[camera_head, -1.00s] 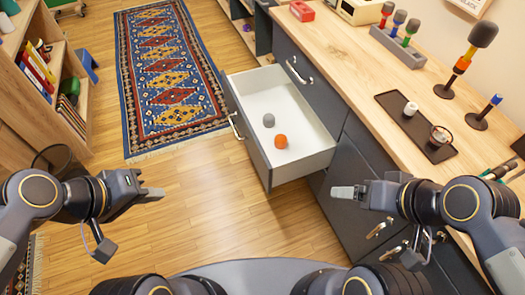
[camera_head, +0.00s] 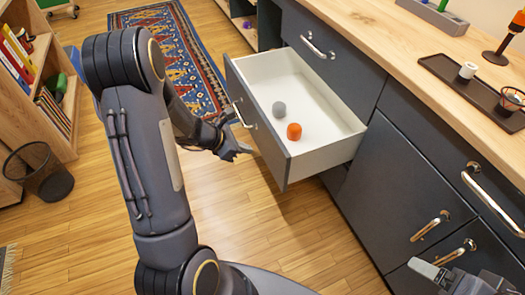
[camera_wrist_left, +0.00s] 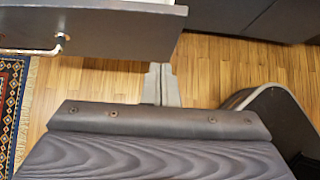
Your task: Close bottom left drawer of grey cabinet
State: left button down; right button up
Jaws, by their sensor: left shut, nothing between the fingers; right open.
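The open drawer (camera_head: 328,118) of the grey cabinet (camera_head: 385,172) sticks out over the floor, with a white inside, a grey front and a metal handle (camera_head: 240,113). A grey ball-like item (camera_head: 279,109) and an orange one (camera_head: 294,132) lie in it. My left gripper (camera_head: 244,151) is shut and empty, just outside the drawer front, below the handle in the head view. In the left wrist view its fingers (camera_wrist_left: 160,83) are together near the drawer front's edge (camera_wrist_left: 125,30); I cannot tell whether they touch. My right gripper (camera_head: 440,275) is open beside the lower cabinet doors, partly cut off.
The wooden counter (camera_head: 425,38) carries a dark tray (camera_head: 470,84) with small items. Closed doors and drawers with metal handles lie to the right. A wire bin (camera_head: 40,172) and bookshelf stand at left. The floor below the drawer is clear.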

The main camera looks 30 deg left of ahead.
aim_at(281, 153)
pick_arm(q)
jog(key=x, duration=0.3)
jog(key=r+b+x, duration=0.1)
jog(key=x, duration=0.3)
jog(key=w+d+x, duration=0.1)
jog(key=x, duration=0.2)
jog(key=shift+w+d+r+b, duration=0.1)
jog(key=shift+b, duration=0.3)
jog(key=shift+w+d, duration=0.35)
jog(key=shift+w, duration=0.15)
pick_arm(e)
jog(key=shift+f, duration=1.05)
